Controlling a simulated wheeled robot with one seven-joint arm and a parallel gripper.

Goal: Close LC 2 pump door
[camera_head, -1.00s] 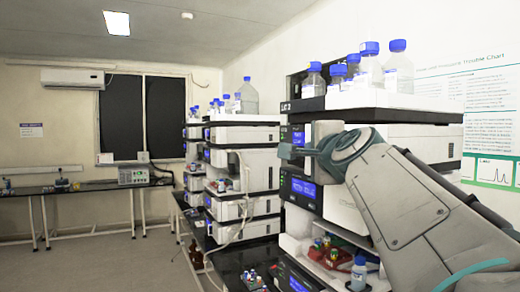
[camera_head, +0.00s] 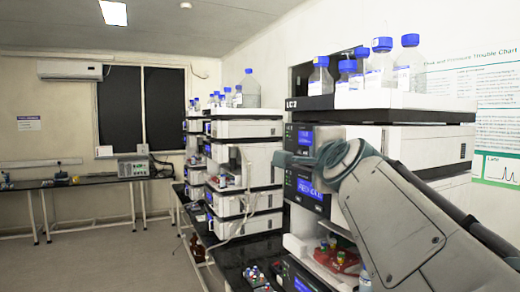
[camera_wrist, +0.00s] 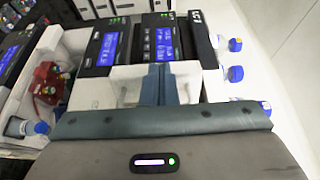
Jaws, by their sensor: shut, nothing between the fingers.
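The LC 2 stack stands at the right in the head view, with its "LC2" label on the top tray edge (camera_head: 310,103). Below are two modules with lit blue displays, an upper one (camera_head: 305,138) and a lower one (camera_head: 308,188).
Blue-capped bottles (camera_head: 375,68) stand on top of the stack. An open lower bay holds red parts (camera_head: 335,258) and small vials. Another instrument column (camera_head: 245,155) stands behind to the left. The floor (camera_head: 110,265) at left is clear.

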